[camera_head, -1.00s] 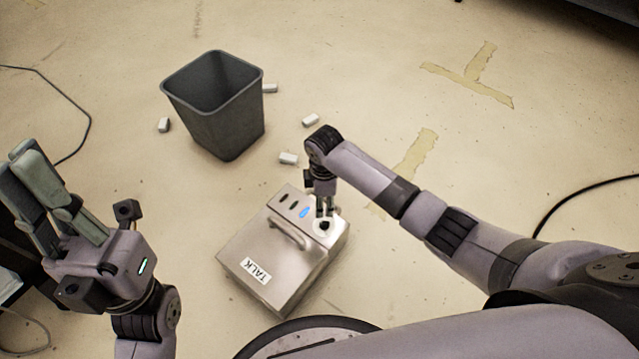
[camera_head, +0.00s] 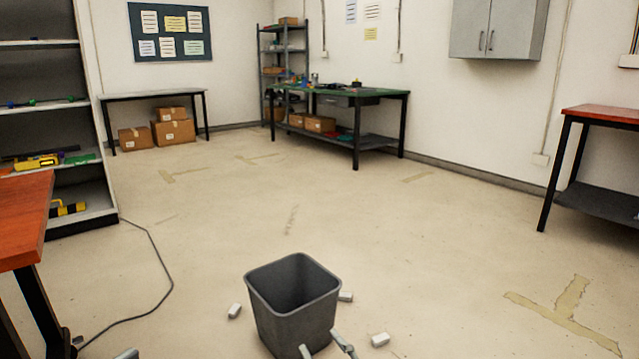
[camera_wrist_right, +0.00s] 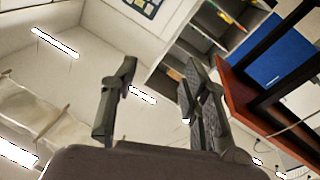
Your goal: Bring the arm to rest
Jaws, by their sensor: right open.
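My right gripper shows only its fingertips (camera_head: 325,346) at the bottom edge of the head view, in front of the bin's lower part. In the right wrist view the right gripper's two fingers (camera_wrist_right: 158,88) point up and stand apart with nothing between them. A small grey-green tip at the bottom left of the head view (camera_head: 128,354) seems to be my left gripper; the rest of it is out of frame. The metal TALK phone box is not in view now.
A grey bin (camera_head: 296,315) stands on the floor, with small white blocks (camera_head: 380,340) around it. A black cable (camera_head: 165,275) runs along the floor at left. An orange-topped table (camera_head: 25,215) is at the left edge. The floor beyond the bin is mostly clear.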

